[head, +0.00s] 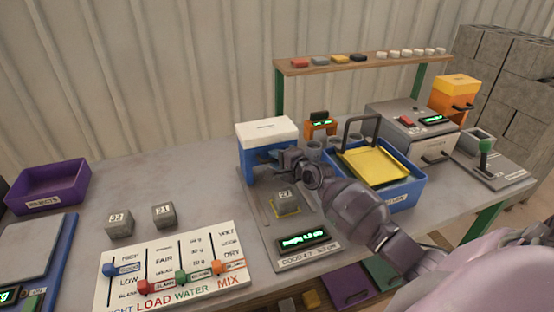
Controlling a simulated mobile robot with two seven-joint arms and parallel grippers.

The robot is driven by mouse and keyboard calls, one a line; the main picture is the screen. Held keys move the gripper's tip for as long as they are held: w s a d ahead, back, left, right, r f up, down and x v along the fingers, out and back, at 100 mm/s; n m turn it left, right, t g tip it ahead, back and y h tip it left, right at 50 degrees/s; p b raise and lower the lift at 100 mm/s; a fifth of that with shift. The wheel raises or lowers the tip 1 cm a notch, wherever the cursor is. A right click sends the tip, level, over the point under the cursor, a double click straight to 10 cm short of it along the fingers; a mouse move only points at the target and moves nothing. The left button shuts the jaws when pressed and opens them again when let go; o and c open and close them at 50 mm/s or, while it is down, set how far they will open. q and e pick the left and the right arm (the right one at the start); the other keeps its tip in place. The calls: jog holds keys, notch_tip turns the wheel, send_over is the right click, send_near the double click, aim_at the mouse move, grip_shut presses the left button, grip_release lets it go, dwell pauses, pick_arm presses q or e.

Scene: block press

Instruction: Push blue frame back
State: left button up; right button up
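The blue frame (257,164) has a thick white top (266,129) and stands at the back of a grey gauge base (262,228). My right gripper (283,160) is at the frame's right front side, its tip against or very close to the blue part. It covers part of the frame, and I cannot tell whether its fingers are open or shut. A grey block marked 27 (286,203) sits on the base in front of the frame, below my gripper. A green-lit display (303,240) is at the base's front. My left gripper is not in view.
Two grey blocks, 22 (119,223) and 21 (163,215), stand left of the base, behind a slider board (170,268). A blue bin with a yellow tray (372,165) is close on the right. A purple bin (48,187) is far left. Table left of the frame is clear.

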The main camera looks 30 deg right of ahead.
jog(key=shift+s, duration=0.35)
jog(key=v, duration=1)
jog(key=shift+p, duration=0.35)
jog(key=shift+d, duration=0.1)
